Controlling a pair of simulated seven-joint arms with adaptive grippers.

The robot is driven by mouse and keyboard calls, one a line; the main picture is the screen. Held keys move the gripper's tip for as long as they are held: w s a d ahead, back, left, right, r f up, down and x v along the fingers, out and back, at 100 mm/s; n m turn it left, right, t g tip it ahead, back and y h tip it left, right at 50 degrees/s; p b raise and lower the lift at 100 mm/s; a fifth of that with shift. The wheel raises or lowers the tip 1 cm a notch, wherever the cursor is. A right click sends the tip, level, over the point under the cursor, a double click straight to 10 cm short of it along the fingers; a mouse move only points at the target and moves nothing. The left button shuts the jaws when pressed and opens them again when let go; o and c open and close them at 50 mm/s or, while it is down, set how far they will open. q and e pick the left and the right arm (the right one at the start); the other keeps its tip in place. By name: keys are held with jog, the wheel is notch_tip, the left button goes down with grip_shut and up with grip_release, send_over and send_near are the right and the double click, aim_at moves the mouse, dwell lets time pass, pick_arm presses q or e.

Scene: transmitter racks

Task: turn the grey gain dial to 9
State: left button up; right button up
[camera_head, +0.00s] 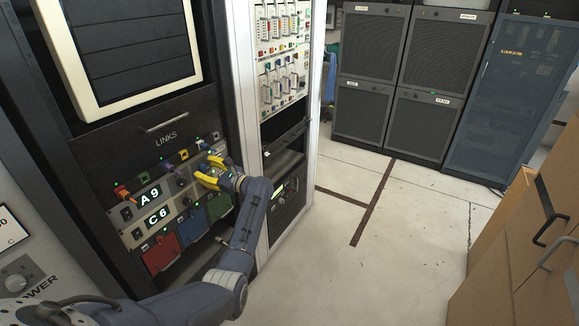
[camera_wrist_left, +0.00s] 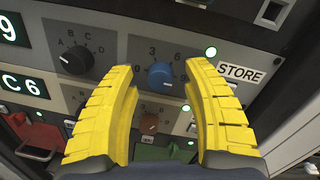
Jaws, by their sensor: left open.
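My left gripper (camera_head: 207,172) is open with yellow fingers, close in front of the LINKS rack panel. In the left wrist view its fingers (camera_wrist_left: 160,80) stand on either side of a blue dial (camera_wrist_left: 160,75) with 3 and 6 printed above it. A white mark shows at the dial's lower right. Contact with the dial cannot be told. A dark dial (camera_wrist_left: 77,60) with letters around it is to the left. I cannot make out a clearly grey gain dial on this panel. Displays read A9 (camera_head: 149,195) and C6 (camera_head: 156,217). My right gripper is not in view.
A brown dial (camera_wrist_left: 148,123) sits below the blue one. Red (camera_head: 161,252), green and blue handled covers line the panel's bottom. A grey POWER knob (camera_head: 17,284) is far left. Open floor lies right.

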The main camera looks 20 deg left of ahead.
pick_arm(q)
jog(key=n, duration=0.6)
jog(key=shift+h, duration=0.3)
jog(key=d, duration=1.8)
jog(key=w+d+r+m+t+y, duration=0.25)
jog(key=w+r+m+t, duration=0.3)
jog(key=m, duration=0.65)
jog(key=w+d+f+m+t+h, duration=0.3)
jog(key=w+d+m+t+h, duration=0.2)
jog(key=m+t, duration=0.6)
jog(key=shift+w+d+f+m, duration=0.3)
jog(key=shift+w+d+m, duration=0.65)
jog(key=shift+m, duration=2.05)
jog(key=shift+s+d, duration=0.1)
